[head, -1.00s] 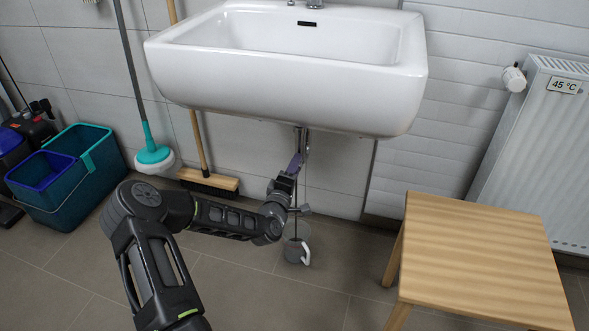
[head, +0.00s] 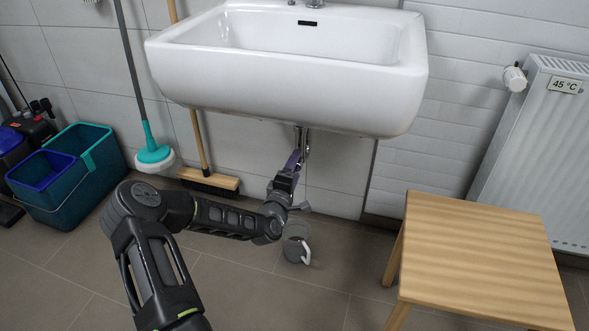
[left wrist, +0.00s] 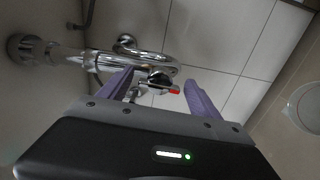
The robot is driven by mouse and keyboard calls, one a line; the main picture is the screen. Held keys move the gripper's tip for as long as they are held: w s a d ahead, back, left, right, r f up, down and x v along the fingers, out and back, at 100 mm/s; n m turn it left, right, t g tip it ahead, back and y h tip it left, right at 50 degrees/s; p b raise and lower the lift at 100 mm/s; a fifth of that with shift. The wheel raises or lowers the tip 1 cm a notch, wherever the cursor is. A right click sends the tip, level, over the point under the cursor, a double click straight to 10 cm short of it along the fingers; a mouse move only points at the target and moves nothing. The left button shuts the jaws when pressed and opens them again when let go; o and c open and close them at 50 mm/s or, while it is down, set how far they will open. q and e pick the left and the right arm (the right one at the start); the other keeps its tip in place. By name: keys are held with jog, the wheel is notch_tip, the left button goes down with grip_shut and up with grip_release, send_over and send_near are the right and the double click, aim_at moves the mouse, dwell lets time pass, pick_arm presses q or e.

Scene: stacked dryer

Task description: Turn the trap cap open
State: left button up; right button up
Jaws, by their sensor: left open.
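The chrome trap (left wrist: 105,62) under the sink shows in the left wrist view, with a curved pipe and a dark round cap (left wrist: 158,78). A small red mark (left wrist: 174,91) sits beside the cap. My left gripper (left wrist: 160,80) is open; its two purple fingers stand on either side of the cap in the picture. I cannot tell whether they touch it. In the head view my left gripper (head: 296,158) is below the sink, by the chrome drain pipe (head: 303,138); the cap is hidden there. My right gripper is not in view.
The white sink (head: 290,75) hangs above my left arm. A grey container with a white handle (head: 297,246) stands on the floor below the gripper. A wooden stool (head: 480,255) is at the right, a teal bucket (head: 75,190) and a broom (head: 208,182) at the left.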

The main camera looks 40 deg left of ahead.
pick_arm(q)
jog(key=p+v, duration=0.2)
jog(key=v, duration=0.5)
jog(key=shift+s+d+p, duration=0.15)
jog(key=shift+s+p, duration=0.15)
jog(key=shift+s, duration=0.1)
dwell(0.4)
